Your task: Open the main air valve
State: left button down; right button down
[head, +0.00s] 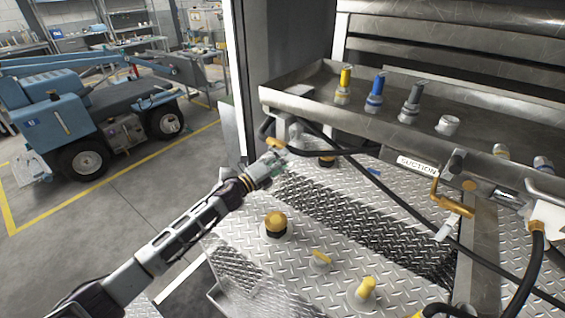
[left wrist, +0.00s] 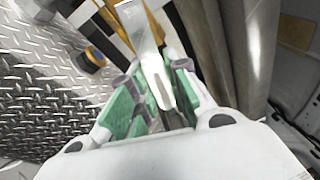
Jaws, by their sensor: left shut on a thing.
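My left gripper (head: 272,163) reaches in from the left to the near left corner of the steel tray, beside a black hose and a small orange-yellow part (head: 277,145). In the left wrist view its green-padded fingers (left wrist: 152,88) are closed around a flat, pale metal lever (left wrist: 143,25). The lever runs up between the fingers towards yellow and white parts. I take this lever to be the main air valve's handle; no label on it can be read. In the head view the fingers mostly hide it. My right gripper is not in view.
The steel tray (head: 290,98) carries yellow, blue and grey capped fittings. Below it, the diamond-plate deck (head: 330,282) has several yellow-capped fittings. Black hoses (head: 395,198) cross the deck near a brass valve (head: 452,205) and a "SUCTION" label (head: 417,165).

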pick_arm(q)
jog(key=shift+d+r+n+t, duration=0.1)
jog(key=shift+r+n+t, duration=0.25)
jog(key=shift+n, duration=0.55)
jog(key=shift+r+n+t, duration=0.15)
jog(key=shift+r+n, duration=0.3)
jog(key=shift+n, duration=0.45)
jog(key=c, duration=1.3)
grip_release()
jog(key=shift+c, duration=0.2)
jog(key=v, duration=1.2)
jog(key=shift+r, duration=0.1)
jog(key=shift+n+y, duration=0.3)
jog(key=shift+n, duration=0.1)
